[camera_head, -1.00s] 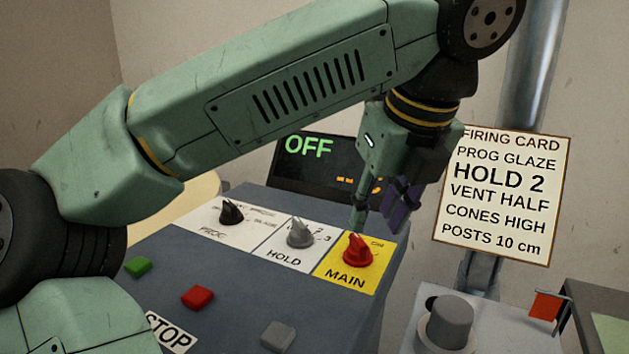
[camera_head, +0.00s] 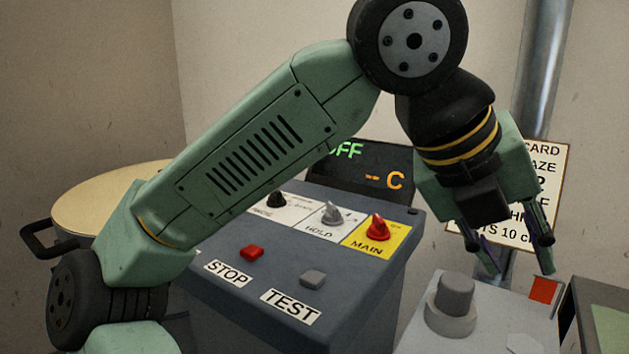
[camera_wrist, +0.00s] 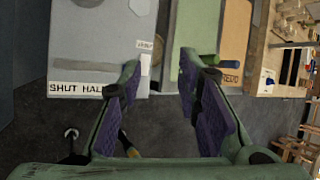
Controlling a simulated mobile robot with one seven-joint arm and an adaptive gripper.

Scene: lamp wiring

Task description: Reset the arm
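My gripper (camera_head: 518,258) hangs at the right in the head view, in front of the printed card and above the grey box with the round knob. In the wrist view my gripper (camera_wrist: 163,105) shows two separated purple-padded fingers with nothing between them. It is open and touches nothing that I can see. My arm is bent, its elbow high at the top of the head view. The control panel (camera_head: 380,295) stands to the left of the gripper, with a red MAIN knob (camera_head: 377,228), a grey HOLD knob (camera_head: 332,215) and a black knob (camera_head: 276,199).
The grey box's knob (camera_head: 452,303) stands below and left of the gripper, with a red flag (camera_head: 543,290) close by. The card (camera_head: 550,190) is partly hidden by my gripper. A round pale-topped vessel (camera_head: 100,198) is at the left. The display (camera_head: 375,170) shows OFF, partly covered.

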